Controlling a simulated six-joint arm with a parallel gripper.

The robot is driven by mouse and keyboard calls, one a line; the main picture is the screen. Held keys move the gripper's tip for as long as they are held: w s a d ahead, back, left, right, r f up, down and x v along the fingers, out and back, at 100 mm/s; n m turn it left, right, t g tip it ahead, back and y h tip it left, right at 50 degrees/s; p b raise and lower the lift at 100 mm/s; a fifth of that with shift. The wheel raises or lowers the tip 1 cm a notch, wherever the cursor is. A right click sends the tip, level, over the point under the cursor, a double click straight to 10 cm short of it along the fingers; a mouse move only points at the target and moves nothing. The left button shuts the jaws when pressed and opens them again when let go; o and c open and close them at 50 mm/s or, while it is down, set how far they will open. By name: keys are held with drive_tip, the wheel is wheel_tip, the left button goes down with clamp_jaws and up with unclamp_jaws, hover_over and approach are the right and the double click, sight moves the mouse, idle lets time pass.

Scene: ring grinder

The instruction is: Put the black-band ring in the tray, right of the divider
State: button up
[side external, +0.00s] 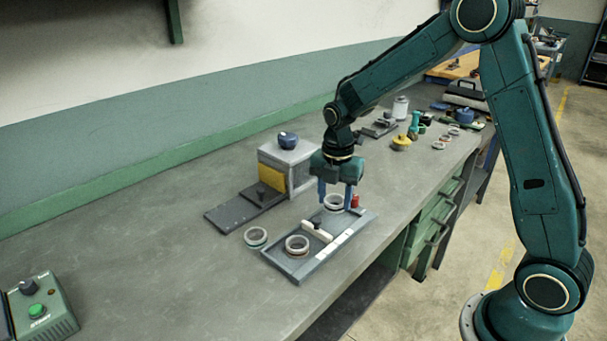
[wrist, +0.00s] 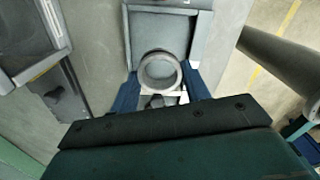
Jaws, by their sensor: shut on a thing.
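My gripper (side external: 337,203) points down over the far right compartment of the grey tray (side external: 345,240). Its blue fingers are shut on a grey ring (side external: 333,202), one on each side. In the wrist view the ring (wrist: 160,72) sits between the fingertips (wrist: 161,88), over or in the tray (wrist: 198,45). I cannot tell whether it touches the tray floor, and its band colour is not clear. The white divider (side external: 318,231) crosses the tray on the near left side of the held ring. Another ring (side external: 297,245) with a brownish band lies in the near left compartment.
A ring with a greenish band (side external: 256,237) lies on the bench left of the tray. A grey and yellow grinder block (side external: 287,165) with a dark plate (side external: 237,211) stands behind. A small red object (side external: 355,201) is by the gripper.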

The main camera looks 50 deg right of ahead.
sight(333, 223)
drive_tip(key=shift+f, duration=2.2)
drive_tip(key=shift+f, duration=0.1)
drive_tip(key=o, duration=0.8)
wheel_tip(333, 223, up, 12)
drive_tip(key=shift+r, duration=0.15)
